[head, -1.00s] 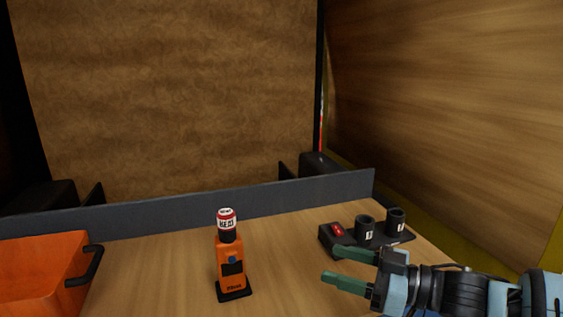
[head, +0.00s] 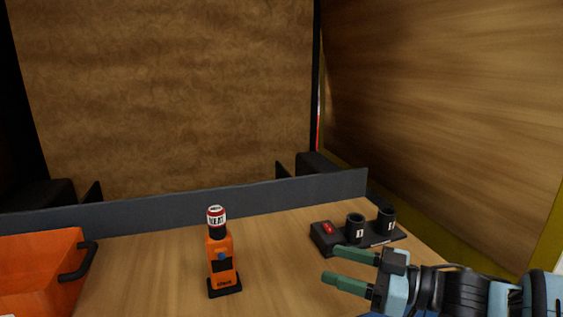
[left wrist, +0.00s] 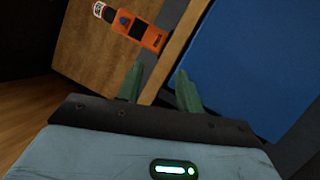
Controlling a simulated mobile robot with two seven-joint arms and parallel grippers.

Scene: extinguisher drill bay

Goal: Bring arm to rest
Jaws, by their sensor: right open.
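My right gripper (head: 345,267) comes in from the lower right of the head view. Its two green fingers are apart with nothing between them, in front of the black holder. My left gripper (left wrist: 160,88) shows only in the left wrist view, its green fingers apart and empty. An orange device (head: 221,262) with a red-and-white cap stands upright on a black base on the wooden table (head: 278,260). In the left wrist view the orange device (left wrist: 140,30) lies beyond the left fingertips, apart from them.
A black holder (head: 325,238) with a red switch and two numbered cups stands at the table's right. An orange bin (head: 40,270) with a black handle is at the left. A grey rail (head: 150,218) runs along the back. A blue surface (left wrist: 250,60) shows in the left wrist view.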

